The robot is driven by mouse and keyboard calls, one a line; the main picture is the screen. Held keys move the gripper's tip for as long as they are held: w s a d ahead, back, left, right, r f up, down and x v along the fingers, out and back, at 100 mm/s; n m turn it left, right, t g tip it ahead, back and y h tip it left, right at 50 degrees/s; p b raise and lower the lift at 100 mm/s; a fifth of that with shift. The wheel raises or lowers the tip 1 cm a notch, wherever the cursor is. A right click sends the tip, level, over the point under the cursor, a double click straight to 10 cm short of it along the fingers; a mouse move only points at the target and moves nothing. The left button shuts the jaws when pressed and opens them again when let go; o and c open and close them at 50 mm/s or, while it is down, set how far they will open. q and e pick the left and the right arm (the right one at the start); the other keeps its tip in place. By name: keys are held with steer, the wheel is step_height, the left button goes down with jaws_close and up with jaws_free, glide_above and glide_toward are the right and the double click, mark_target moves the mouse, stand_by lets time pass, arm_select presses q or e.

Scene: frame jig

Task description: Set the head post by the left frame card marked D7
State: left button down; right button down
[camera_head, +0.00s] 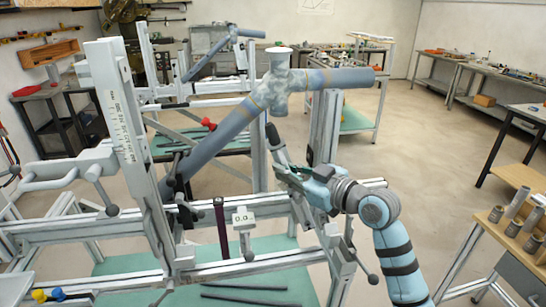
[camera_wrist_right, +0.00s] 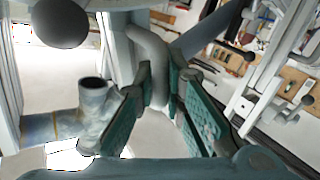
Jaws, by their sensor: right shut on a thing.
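My right gripper (camera_head: 290,172) is shut on a grey handle of the frame jig, near the right upright post (camera_head: 325,125). The right wrist view shows the curved grey handle (camera_wrist_right: 157,62) between its green finger pads (camera_wrist_right: 160,92). A left upright post (camera_head: 122,130) carries a printed scale and leans slightly; I cannot tell which post is the head post. A paper with a line drawing (camera_head: 316,5) hangs on the back wall, cut off by the top edge; no D7 mark is readable. My left gripper is not in view.
A blue-grey tube frame (camera_head: 220,128) with a mottled joint (camera_head: 277,85) sits in the jig, above and left of my right gripper. A second jig (camera_head: 190,85) stands behind. A wooden bench (camera_head: 520,250) with metal cylinders is at right. Open floor lies between.

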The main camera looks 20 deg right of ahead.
steer(key=shift+a+f, duration=0.1)
steer(key=shift+a, duration=0.1)
steer(key=c, duration=1.7)
jaws_free()
steer(key=shift+o, duration=0.2)
steer(key=shift+d, duration=0.1)
steer(key=v, duration=1.2)
